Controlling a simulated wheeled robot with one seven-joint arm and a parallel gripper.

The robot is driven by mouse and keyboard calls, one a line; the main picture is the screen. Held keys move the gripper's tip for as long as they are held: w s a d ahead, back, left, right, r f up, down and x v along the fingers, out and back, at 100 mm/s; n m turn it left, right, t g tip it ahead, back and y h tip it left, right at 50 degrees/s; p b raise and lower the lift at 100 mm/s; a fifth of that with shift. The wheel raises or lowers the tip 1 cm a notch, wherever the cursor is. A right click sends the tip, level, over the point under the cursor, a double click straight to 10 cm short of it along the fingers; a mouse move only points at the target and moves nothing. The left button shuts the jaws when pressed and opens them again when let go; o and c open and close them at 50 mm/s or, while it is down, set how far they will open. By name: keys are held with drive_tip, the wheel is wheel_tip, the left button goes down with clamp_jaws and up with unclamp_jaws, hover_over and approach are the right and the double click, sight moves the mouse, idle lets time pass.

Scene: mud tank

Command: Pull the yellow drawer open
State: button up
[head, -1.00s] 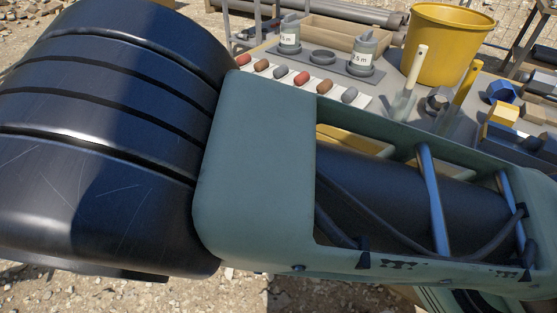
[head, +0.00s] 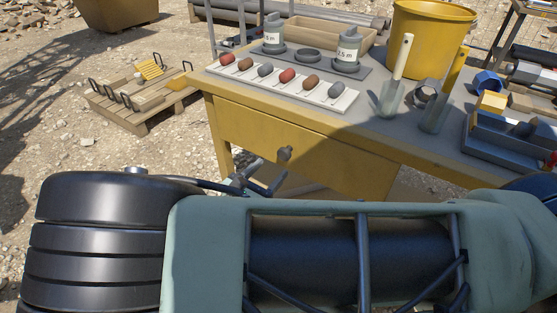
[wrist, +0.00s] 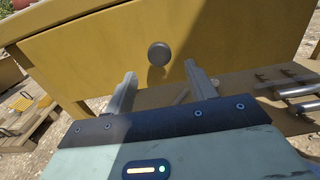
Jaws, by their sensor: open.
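The yellow drawer (head: 310,152) is in the front of the workbench and looks shut. Its round grey knob (head: 284,154) sits on the drawer face, and the knob also shows in the wrist view (wrist: 159,54). My gripper (wrist: 157,80) is open and empty, its two fingers pointing at the drawer face. The knob lies just beyond the fingertips, between their lines, with no contact visible. In the head view my gripper (head: 245,178) is small and partly hidden by my arm, left of and below the knob.
The bench top (head: 385,125) holds a white strip of coloured samples (head: 283,82), two grey canisters, a yellow bucket (head: 428,45), trowels and a blue tray (head: 510,140). A wooden pallet (head: 135,105) lies on gravel at left. Metal tubes (wrist: 300,100) show at right in the wrist view.

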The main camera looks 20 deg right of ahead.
sight(282, 157)
drive_tip(key=shift+x, duration=2.7)
drive_tip(key=shift+a, duration=0.1)
clamp_jaws()
